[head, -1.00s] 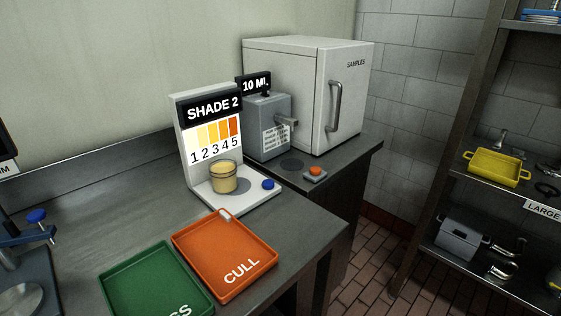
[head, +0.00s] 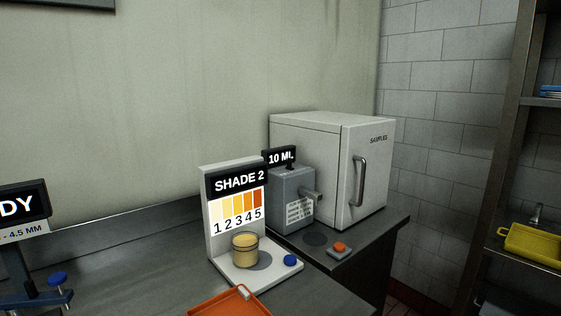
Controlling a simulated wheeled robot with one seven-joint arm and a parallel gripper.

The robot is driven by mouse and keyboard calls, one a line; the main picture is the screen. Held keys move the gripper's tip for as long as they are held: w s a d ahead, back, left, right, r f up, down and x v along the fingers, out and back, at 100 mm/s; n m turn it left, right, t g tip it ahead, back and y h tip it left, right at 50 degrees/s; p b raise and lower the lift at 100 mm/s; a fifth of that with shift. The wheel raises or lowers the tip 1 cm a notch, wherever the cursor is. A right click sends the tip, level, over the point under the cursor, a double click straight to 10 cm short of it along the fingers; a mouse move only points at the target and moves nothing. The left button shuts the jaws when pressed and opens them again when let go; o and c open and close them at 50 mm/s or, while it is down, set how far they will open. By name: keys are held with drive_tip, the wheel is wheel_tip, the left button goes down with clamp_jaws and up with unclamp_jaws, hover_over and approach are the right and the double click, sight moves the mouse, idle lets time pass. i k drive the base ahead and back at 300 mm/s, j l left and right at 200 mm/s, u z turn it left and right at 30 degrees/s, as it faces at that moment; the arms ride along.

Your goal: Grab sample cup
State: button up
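The sample cup (head: 245,250) is a small clear cup with pale yellow contents. It stands upright on the white base of the shade stand (head: 208,226), in front of its panel reading "SHADE 2" with a colour scale from 1 to 5. A blue button (head: 290,260) is on the same base, right of the cup. My gripper is not in view.
A grey dispenser (head: 290,190) marked "10 ML" stands behind right, with an orange button (head: 339,247) in front. A white "SAMPLES" cabinet (head: 305,135) is beside it. An orange tray (head: 225,306) lies in front of the cup. A metal shelf (head: 490,190) stands at right.

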sight(245, 247)
drive_tip(key=u, duration=0.25)
drive_tip(key=i+l+u, duration=0.1)
drive_tip(key=l+u, duration=0.15)
drive_tip(key=u, duration=0.15)
drive_tip(key=i+l+u, duration=0.1)
drive_tip(key=l+u, duration=0.45)
drive_tip(key=u, duration=0.2)
drive_tip(key=l+u, duration=0.15)
drive_tip(key=l, duration=0.35)
drive_tip(key=l+u, duration=0.15)
drive_tip(key=l, duration=0.3)
drive_tip(key=k+l+u, duration=0.15)
drive_tip(key=l, duration=0.35)
drive_tip(key=l+u, duration=0.15)
drive_tip(key=l, duration=0.3)
drive_tip(key=k+u, duration=0.1)
drive_tip(key=l+z, duration=0.15)
drive_tip(key=l, duration=0.3)
drive_tip(key=i+l+z, duration=0.15)
drive_tip(key=l, duration=0.25)
